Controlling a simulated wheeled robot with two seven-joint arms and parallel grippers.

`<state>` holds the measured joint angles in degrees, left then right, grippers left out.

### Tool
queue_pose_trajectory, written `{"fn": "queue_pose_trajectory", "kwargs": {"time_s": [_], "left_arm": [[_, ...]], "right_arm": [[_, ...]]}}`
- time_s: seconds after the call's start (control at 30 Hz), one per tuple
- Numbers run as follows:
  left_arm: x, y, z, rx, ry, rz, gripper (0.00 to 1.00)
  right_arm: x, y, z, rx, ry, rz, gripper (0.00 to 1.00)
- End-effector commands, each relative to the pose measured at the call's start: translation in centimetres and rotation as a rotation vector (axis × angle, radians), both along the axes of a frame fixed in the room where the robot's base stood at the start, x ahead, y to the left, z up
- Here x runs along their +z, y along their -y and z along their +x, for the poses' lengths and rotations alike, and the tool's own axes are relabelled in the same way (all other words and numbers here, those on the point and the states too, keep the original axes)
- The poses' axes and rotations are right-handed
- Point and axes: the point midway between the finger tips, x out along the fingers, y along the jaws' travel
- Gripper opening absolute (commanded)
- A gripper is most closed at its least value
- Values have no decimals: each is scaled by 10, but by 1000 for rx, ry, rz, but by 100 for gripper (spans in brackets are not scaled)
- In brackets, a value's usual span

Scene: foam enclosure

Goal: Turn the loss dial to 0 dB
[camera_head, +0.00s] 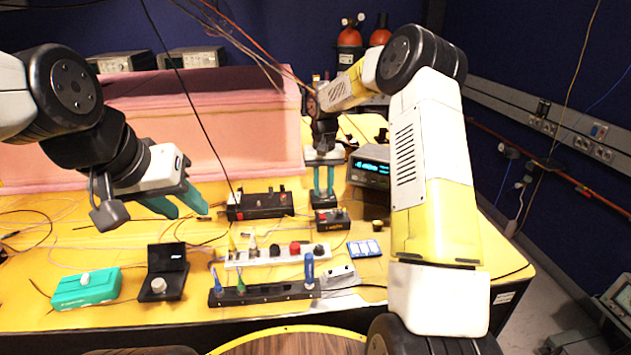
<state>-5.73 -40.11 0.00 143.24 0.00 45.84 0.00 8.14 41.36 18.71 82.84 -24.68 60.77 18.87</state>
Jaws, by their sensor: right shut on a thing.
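My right gripper (324,192) points straight down over a small black box (325,203) beyond the middle of the yellow table. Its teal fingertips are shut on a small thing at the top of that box. This seems to be the loss dial, but the fingers hide it and I cannot read its scale or setting. My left gripper (188,212) hangs above the table at the left. Its teal fingers are apart, with nothing between them.
A black box with red knobs (259,206) stands left of my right gripper. A small black box with red buttons (333,220) is in front. A lit display instrument (370,168) stands to the right. A teal box (87,289), a black stand (164,274) and a tool rack (262,293) are nearer.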

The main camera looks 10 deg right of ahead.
Motion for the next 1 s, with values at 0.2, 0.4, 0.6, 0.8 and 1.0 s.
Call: {"fn": "queue_pose_trajectory", "kwargs": {"time_s": [0.2, 0.4, 0.6, 0.8, 1.0], "left_arm": [[0, 0, 0, 0, 0, 0, 36], [0, 0, 0, 0, 0, 0, 36], [0, 0, 0, 0, 0, 0, 36], [0, 0, 0, 0, 0, 0, 36], [0, 0, 0, 0, 0, 0, 36]], "right_arm": [[1, 0, 0, 177, 0, 0, 0], [1, 0, 0, 328, 0, 0, 0], [1, 0, 0, 442, 0, 0, 0], [1, 0, 0, 508, 0, 1, 0], [1, 0, 0, 531, 0, 1, 0]]}}
